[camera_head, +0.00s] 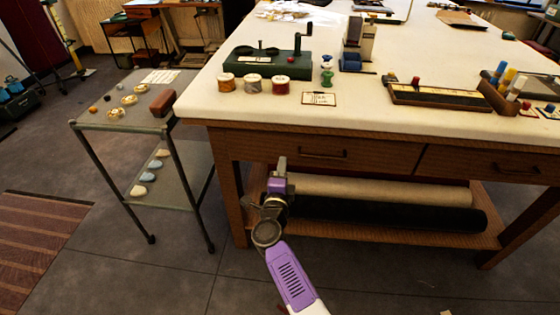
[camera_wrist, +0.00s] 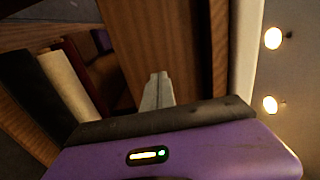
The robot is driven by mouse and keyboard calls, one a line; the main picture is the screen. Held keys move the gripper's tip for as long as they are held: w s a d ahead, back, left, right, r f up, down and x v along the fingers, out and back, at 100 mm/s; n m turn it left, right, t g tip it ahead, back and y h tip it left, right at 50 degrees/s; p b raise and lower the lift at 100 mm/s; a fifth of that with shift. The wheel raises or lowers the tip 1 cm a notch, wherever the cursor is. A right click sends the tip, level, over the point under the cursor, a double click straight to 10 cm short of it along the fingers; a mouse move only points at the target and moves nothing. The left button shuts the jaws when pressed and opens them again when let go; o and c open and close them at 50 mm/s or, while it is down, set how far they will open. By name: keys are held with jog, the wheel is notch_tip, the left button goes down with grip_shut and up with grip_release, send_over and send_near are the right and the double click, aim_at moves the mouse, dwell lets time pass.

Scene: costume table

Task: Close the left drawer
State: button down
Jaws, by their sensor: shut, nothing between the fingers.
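The wooden work table has a left drawer (camera_head: 310,154) with a dark bar handle (camera_head: 322,153) under its white top (camera_head: 215,90). The drawer front looks about level with the table's front; I cannot tell whether a small gap is left. My gripper (camera_head: 282,163) is shut and empty, pointing up in front of the left part of that drawer, left of the handle. In the wrist view my shut fingers (camera_wrist: 157,88) stand before a brown wooden panel (camera_wrist: 175,35), seen sideways. Contact with the wood cannot be made out.
A right drawer (camera_head: 500,167) lies beside it. Fabric rolls (camera_head: 400,190) lie on the shelf below; they also show in the wrist view (camera_wrist: 70,85). A small cart (camera_head: 115,122) with stones stands close on the left. Spools (camera_head: 253,84) stand near the table's front edge.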

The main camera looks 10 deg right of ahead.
jog(key=p+v, duration=0.3)
jog(key=v, duration=0.6)
jog(key=s+a+r+n+t+y, duration=0.2)
jog(key=s+r+n+t+y, duration=0.25)
jog(key=r+n, duration=0.35)
jog(key=s+d+r+n+g+p, duration=0.1)
jog(key=s+d+n, duration=0.3)
jog(key=s, duration=1)
jog(key=s+d+r+n+g+p, duration=0.1)
jog(key=s+d+r+n+g, duration=0.2)
jog(key=s, duration=1.2)
jog(key=s+d+r+n+g+p, duration=0.2)
jog(key=s+d+n, duration=0.4)
jog(key=s, duration=0.9)
jog(key=shift+d+r+g, duration=0.2)
jog(key=shift+d+g, duration=0.1)
jog(key=shift+g, duration=0.25)
jog(key=shift+y, duration=0.25)
